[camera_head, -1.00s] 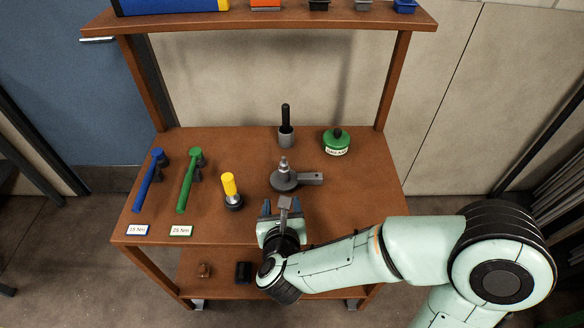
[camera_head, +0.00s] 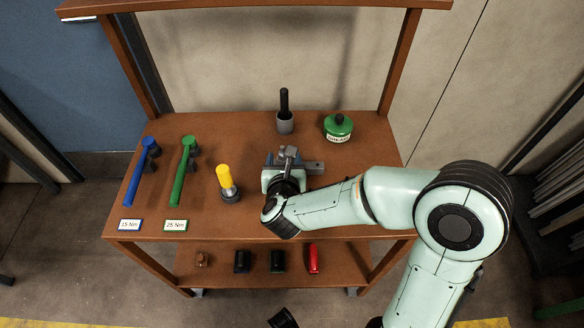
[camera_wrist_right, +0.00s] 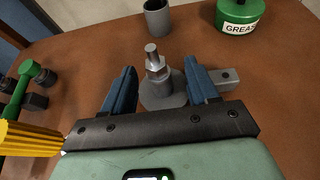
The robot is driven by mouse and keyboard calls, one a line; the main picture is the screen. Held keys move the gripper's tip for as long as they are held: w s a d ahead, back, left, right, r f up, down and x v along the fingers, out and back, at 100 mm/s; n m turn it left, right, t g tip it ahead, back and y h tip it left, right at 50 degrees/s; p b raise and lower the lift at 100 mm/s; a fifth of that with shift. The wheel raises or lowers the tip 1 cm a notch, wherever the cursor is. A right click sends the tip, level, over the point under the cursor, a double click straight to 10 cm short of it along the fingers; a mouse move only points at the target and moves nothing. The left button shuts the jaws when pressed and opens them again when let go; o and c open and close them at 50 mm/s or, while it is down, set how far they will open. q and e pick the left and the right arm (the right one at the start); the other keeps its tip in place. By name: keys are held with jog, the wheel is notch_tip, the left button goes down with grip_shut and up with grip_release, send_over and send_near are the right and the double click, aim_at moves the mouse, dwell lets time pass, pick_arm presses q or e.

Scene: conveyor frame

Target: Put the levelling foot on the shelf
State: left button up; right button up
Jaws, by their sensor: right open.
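The levelling foot is a grey round base with an upright threaded stud and a nut. It stands on the brown bench top (camera_head: 240,135) and shows in the right wrist view (camera_wrist_right: 155,72). My right gripper (camera_head: 285,160) is open. Its blue fingers (camera_wrist_right: 160,85) are on either side of the foot, with visible gaps. In the head view the gripper hides most of the foot. A flat grey bar (camera_wrist_right: 228,78) sticks out right of the foot's base. The lower shelf (camera_head: 340,272) is below the bench top; the upper shelf (camera_head: 250,3) is above it.
A grey cup with a black handle (camera_head: 285,122) and a green grease tin (camera_head: 338,127) stand behind the foot. A yellow-handled tool (camera_head: 227,182), a green wrench (camera_head: 183,172) and a blue wrench (camera_head: 140,172) are left. The lower shelf holds several small items, including a red one (camera_head: 313,258).

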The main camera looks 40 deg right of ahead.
aim_at(283, 151)
jog(key=x, duration=0.5)
jog(key=shift+w+a+f, duration=0.1)
jog(key=shift+w, duration=0.15)
jog(key=shift+c, duration=0.2)
grip_shut()
pick_arm(q)
jog(key=shift+g, duration=0.4)
jog(key=r+p, duration=0.1)
jog(key=s+r+p, duration=0.1)
jog(key=p, duration=0.1)
jog(key=r+p, duration=0.2)
jog(key=shift+s+r, duration=0.1)
jog(key=shift+s, duration=0.3)
pick_arm(e)
notch_tip(283, 151, up, 20)
